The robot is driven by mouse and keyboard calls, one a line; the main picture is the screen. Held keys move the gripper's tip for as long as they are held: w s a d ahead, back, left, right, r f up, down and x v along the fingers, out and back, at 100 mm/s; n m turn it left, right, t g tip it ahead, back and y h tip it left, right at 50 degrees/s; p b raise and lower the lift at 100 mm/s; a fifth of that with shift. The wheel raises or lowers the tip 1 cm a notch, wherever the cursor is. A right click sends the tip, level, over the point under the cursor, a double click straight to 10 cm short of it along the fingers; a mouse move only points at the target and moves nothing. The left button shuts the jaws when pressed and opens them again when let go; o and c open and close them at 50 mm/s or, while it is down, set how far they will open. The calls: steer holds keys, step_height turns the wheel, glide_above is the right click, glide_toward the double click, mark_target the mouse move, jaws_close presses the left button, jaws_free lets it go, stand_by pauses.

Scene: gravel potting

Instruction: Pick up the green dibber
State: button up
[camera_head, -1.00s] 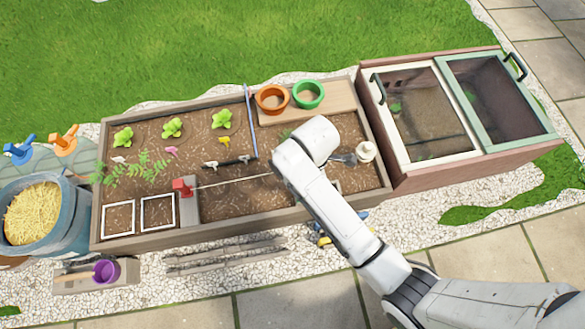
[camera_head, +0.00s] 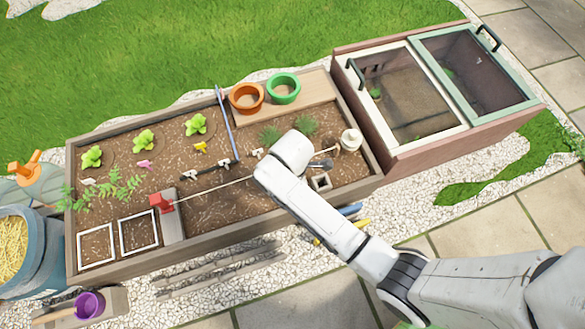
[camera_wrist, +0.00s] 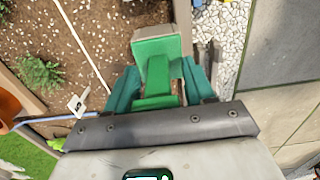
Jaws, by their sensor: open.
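A bright green, block-shaped thing (camera_wrist: 156,55), which looks like the green dibber's handle seen from above, is in the wrist view between the two teal fingers. My gripper (camera_wrist: 160,88) is open around it. I cannot tell whether the fingers touch it. The dibber's lower part is hidden. In the head view my arm's end hangs over the front middle of the planting bed (camera_head: 225,235), and the arm hides the gripper and the dibber.
An orange pot (camera_head: 246,97) and a green pot (camera_head: 284,88) stand on the back board. A cold frame (camera_head: 425,150) is at the right. A white string (camera_wrist: 85,45) crosses the soil. Green tufts (camera_wrist: 40,74) grow left of my gripper. Gravel lies beyond the bed's front edge.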

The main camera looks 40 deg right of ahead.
steer(key=shift+f, duration=0.2)
steer(key=c, duration=0.8)
steer(key=shift+r, duration=0.1)
